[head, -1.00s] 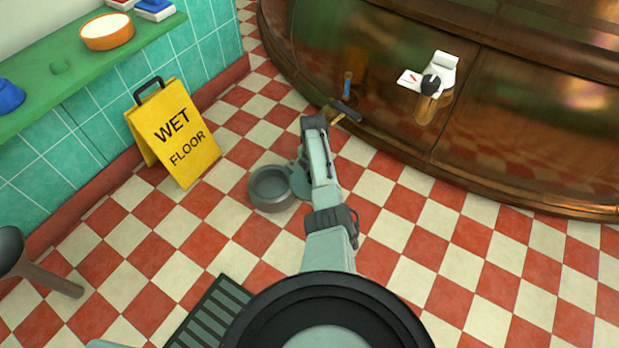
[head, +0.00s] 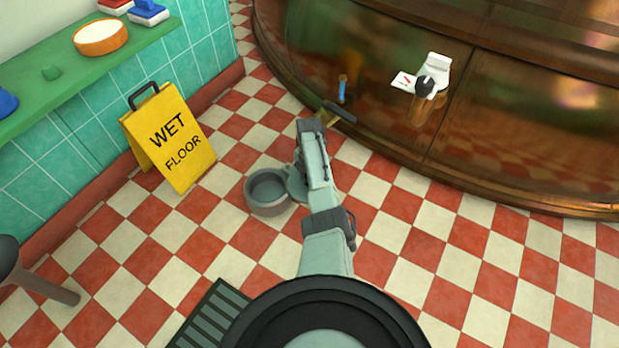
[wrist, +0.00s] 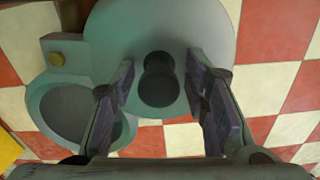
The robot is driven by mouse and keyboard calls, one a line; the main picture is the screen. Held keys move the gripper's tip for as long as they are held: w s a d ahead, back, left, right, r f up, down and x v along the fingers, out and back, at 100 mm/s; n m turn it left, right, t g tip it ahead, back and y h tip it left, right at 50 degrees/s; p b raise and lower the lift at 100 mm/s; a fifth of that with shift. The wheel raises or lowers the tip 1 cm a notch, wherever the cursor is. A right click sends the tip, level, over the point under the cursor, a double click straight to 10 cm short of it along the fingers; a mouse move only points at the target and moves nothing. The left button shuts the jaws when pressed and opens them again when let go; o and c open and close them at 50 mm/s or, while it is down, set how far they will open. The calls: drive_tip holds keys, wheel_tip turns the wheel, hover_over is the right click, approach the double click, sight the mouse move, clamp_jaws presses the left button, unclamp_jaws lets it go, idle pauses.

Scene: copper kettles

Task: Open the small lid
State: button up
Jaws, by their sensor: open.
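A grey-green round disc (wrist: 205,25), which looks like the small lid, lies under my gripper in the wrist view. A dark rounded shape (wrist: 160,85), perhaps its knob and shadow, sits between my fingers. A round open pot (wrist: 75,112) is left of the disc, with a block and brass-coloured button (wrist: 57,60) at its upper edge. The head view shows the pot (head: 267,205) on the floor, with part of the disc (head: 296,185) beside it, mostly behind my arm. My gripper (wrist: 163,95) is open, its fingers on either side of the dark shape. I cannot tell whether they touch anything.
A yellow wet-floor sign (head: 178,142) stands left of the pot. A curved copper-brown counter (head: 360,65) borders the back and right. A dark slotted grate (head: 212,312) lies near my base. The checkered floor on the right (head: 440,270) is clear.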

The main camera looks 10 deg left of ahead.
wheel_tip(320, 180, up, 12)
idle(0.5)
idle(0.3)
